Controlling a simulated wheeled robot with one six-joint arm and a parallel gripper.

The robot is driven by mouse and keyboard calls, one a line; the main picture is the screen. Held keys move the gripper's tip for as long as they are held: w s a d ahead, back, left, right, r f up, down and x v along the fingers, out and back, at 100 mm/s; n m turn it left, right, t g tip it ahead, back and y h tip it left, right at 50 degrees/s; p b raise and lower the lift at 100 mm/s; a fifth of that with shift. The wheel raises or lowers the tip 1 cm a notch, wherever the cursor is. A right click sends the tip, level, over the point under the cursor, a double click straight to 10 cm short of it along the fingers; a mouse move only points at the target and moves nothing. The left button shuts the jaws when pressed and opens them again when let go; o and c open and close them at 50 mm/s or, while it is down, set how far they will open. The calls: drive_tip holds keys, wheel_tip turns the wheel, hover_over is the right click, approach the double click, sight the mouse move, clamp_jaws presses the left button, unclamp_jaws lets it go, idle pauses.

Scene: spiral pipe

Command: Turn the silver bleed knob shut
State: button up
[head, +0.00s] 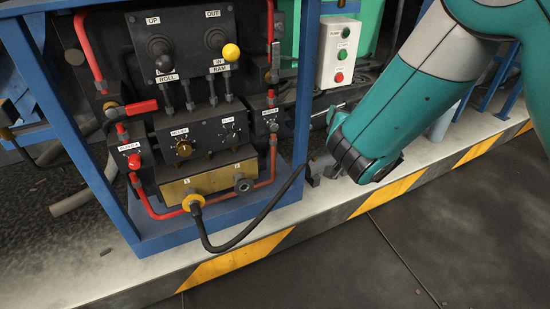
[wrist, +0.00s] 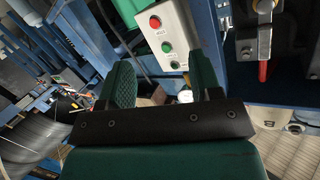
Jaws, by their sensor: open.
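The dark control panel (head: 205,135) stands inside a blue frame in the head view. A small silver-grey knob (head: 273,126) sits under a label on its right side; the label is too small to read surely. A red knob (head: 134,161) is on the left side. My gripper (head: 322,172) is to the right of the panel and lower than the silver knob, outside the blue post and apart from the knob. Its tips are small and dark there. In the wrist view my gripper (wrist: 165,83) shows two green fingers spread apart with nothing held. I cannot make out the silver knob there.
The blue post (head: 300,85) stands between my gripper and the panel. A black hose (head: 215,248) loops out from the brass block (head: 208,180). A white button box (head: 338,53) is above my gripper, also in the wrist view (wrist: 163,35). Floor (head: 400,240) in front is clear.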

drive_tip(key=s+a+f+n+y+b, duration=0.2)
drive_tip(key=a+f+n+y+b, duration=0.5)
drive_tip(key=f, duration=0.5)
drive_tip(key=m+p, duration=0.2)
drive_tip(key=p, duration=1.2)
approach(274, 128)
drive_tip(key=w, duration=0.1)
drive_tip(key=b+x, duration=0.2)
drive_tip(key=x, duration=0.5)
drive_tip(key=shift+w+a+f, duration=0.1)
drive_tip(key=shift+w+a, duration=0.1)
drive_tip(key=shift+a, duration=0.15)
drive_tip(key=shift+x, duration=0.75)
drive_tip(key=c, duration=0.9)
